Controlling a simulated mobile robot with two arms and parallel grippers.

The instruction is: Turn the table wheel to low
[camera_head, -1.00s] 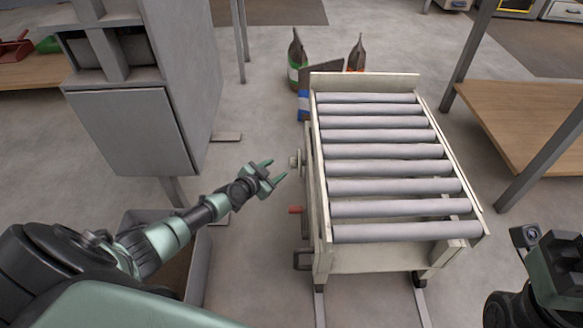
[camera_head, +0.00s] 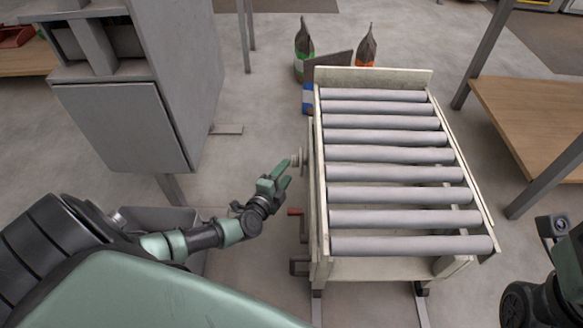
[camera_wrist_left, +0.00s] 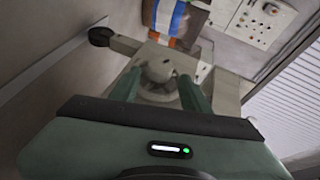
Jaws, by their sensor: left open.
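The roller table (camera_head: 390,165) has a cream frame and grey rollers. Its small grey wheel (camera_head: 298,158) sticks out from the left side. My left gripper (camera_head: 283,171), with green fingers, is open just in front of the wheel. In the left wrist view the wheel (camera_wrist_left: 158,74) shows between and beyond the two fingers (camera_wrist_left: 160,88); I cannot tell whether they touch it. The wheel's setting cannot be read. Part of my right arm (camera_head: 555,275) shows at the right edge, but its fingers are out of sight.
A red handle (camera_head: 295,211) sits on the table's left side, below the wheel. A grey cabinet (camera_head: 125,125) stands to the left. Bags (camera_head: 304,45) stand behind the table. A wooden bench (camera_head: 535,115) is on the right.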

